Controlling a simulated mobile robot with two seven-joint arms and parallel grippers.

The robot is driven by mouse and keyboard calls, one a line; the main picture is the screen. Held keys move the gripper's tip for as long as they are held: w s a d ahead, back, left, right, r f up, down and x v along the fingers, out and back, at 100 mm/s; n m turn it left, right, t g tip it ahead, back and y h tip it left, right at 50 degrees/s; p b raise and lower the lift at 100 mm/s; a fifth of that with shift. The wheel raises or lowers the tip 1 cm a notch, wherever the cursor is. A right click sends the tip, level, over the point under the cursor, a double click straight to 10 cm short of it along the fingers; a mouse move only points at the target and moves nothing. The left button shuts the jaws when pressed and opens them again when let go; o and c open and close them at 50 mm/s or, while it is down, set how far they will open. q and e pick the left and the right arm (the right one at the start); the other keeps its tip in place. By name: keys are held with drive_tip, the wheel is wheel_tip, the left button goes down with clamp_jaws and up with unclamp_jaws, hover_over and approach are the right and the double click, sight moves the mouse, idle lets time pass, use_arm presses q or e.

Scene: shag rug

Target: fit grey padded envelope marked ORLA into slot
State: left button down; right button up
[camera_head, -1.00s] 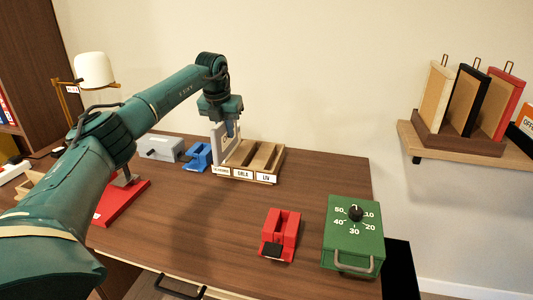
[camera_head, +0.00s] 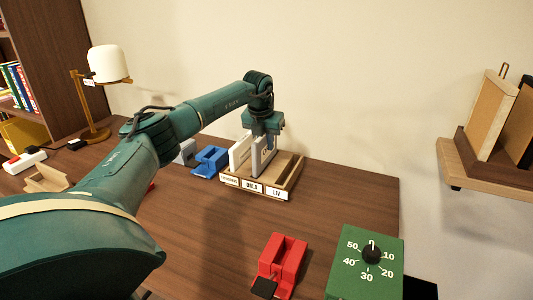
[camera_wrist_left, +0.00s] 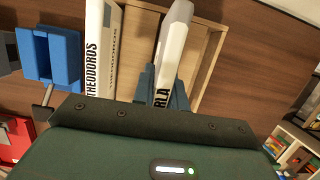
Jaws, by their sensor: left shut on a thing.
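My left gripper (camera_head: 264,137) is shut on the grey padded envelope (camera_head: 262,158). In the left wrist view the envelope (camera_wrist_left: 172,50) shows the letters RLA, partly covered by my left gripper (camera_wrist_left: 163,88). The envelope stands roughly upright at the middle of the wooden sorter (camera_head: 290,180), behind the ORLA label (camera_head: 251,187). It looks slightly slanted against the sorter's dividers in the wrist view. I cannot tell how deep its lower edge sits. A white envelope marked THEODOROS (camera_head: 239,152) stands in the left slot. My right gripper is not in view.
The LIV slot at the right looks empty. A blue holder (camera_head: 210,162) stands just left of the sorter. A red holder (camera_head: 282,262) and a green box with a dial (camera_head: 366,262) stand nearer the front. The desk between is clear.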

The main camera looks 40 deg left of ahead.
sight(266, 151)
use_arm(q)
wheel_tip(266, 151, down, 3)
drive_tip(key=shift+f, duration=0.2)
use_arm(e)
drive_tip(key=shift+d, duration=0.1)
use_arm(q)
drive_tip(key=c, duration=1.4)
unclamp_jaws()
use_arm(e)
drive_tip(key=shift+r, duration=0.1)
use_arm(q)
drive_tip(key=p+v, duration=0.1)
drive_tip(key=v, duration=1)
drive_tip(key=shift+s+r, duration=0.1)
drive_tip(key=shift+r, duration=0.45)
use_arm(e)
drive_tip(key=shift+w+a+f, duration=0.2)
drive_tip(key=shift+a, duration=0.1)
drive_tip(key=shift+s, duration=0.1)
